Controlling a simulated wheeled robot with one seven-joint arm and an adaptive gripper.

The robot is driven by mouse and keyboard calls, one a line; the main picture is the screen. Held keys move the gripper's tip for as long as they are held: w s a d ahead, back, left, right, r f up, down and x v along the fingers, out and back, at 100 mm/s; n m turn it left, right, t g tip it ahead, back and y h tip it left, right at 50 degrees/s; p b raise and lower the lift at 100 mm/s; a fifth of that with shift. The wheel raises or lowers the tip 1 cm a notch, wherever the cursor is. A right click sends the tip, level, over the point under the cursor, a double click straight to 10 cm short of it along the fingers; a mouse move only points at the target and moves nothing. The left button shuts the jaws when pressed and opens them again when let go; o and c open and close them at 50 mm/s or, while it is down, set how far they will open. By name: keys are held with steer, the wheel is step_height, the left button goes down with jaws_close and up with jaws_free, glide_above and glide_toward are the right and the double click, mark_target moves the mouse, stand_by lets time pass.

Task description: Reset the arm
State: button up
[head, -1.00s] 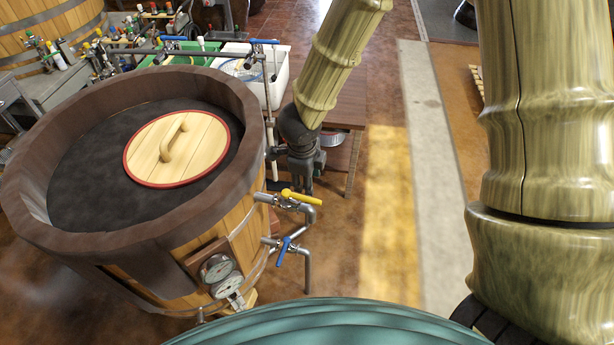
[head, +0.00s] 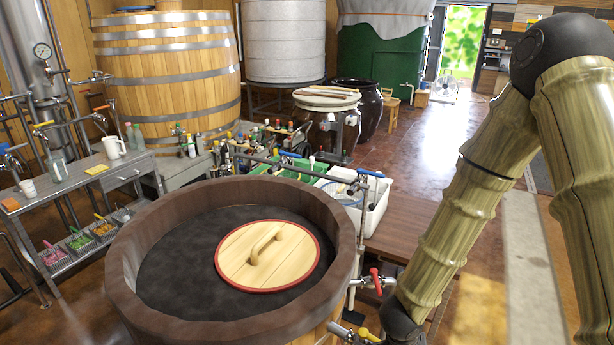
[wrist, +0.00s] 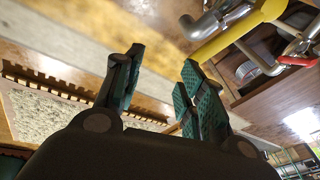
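My gripper (wrist: 160,72) shows in the wrist view with its two dark, green-padded fingers apart and nothing between them. In the head view my arm comes down on the right. Its dark wrist reaches the bottom edge beside the wooden vat (head: 118,262), and the fingers are out of that frame. A yellow valve handle (wrist: 240,32) lies close to the right of the fingers in the wrist view, with a red valve handle (wrist: 298,61) beyond it. I cannot tell whether the gripper touches the yellow handle.
A round wooden lid (head: 240,262) with a red rim lies inside the vat on a dark surface. A brown table (head: 405,222) stands behind my arm. A metal counter (head: 85,182) with cups is at left. Open floor (head: 430,150) extends toward the bright doorway.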

steer(key=s+f+n+g+y+b, duration=0.1)
steer(key=s+f+n+y+b, duration=0.1)
steer(key=s+f+n, duration=1.7)
steer(key=s+a+f, duration=0.1)
steer(key=s, duration=0.2)
steer(key=shift+s+g+y, duration=0.3)
steer(key=shift+s, duration=0.1)
